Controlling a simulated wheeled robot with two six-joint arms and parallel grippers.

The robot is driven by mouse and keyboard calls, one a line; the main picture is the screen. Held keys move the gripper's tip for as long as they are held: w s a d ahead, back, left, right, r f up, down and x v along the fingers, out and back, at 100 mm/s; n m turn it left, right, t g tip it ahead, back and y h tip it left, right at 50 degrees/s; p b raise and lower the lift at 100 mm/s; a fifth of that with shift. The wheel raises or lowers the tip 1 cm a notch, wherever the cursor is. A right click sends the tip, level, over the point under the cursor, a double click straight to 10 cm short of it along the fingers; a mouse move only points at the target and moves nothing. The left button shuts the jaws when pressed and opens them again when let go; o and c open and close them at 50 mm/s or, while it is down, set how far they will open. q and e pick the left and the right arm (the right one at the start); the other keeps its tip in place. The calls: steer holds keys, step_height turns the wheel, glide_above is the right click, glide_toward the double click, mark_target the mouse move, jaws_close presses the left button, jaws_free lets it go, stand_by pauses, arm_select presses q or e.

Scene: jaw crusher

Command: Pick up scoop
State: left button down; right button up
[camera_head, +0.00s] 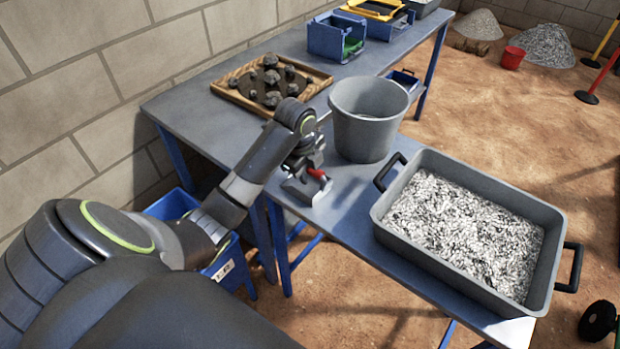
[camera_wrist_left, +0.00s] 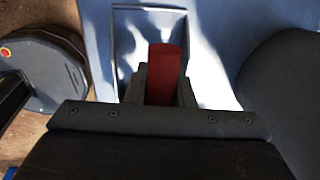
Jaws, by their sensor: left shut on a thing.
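The scoop (camera_head: 308,190) has a grey metal pan and a red handle. It is at the left edge of the blue-legged table, left of the grey bucket; I cannot tell whether its pan touches the tabletop. My left gripper (camera_head: 314,168) is above it, shut on the red handle. In the left wrist view the red handle (camera_wrist_left: 166,70) stands between the fingers of my left gripper (camera_wrist_left: 160,88), with the pan (camera_wrist_left: 135,30) beyond it. Part of the handle is hidden by the fingers. My right gripper is not in view.
A grey bucket (camera_head: 366,141) stands just right of the scoop. A grey tray (camera_head: 392,231) of pale gravel sits nearer on the table (camera_head: 345,222). A wooden tray (camera_head: 318,77) with dark rocks and a blue bin (camera_head: 327,42) are farther back. A brick wall runs along the left.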

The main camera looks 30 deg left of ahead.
arm_select(q)
step_height(320, 180, up, 6)
steer(key=shift+w+f, duration=0.1)
steer(key=shift+f, duration=0.15)
step_height(320, 180, up, 3)
steer(key=shift+r+p, duration=0.1)
steer(key=shift+p, duration=1.15)
steer(key=shift+r+p, duration=0.7)
steer(key=shift+p, duration=0.1)
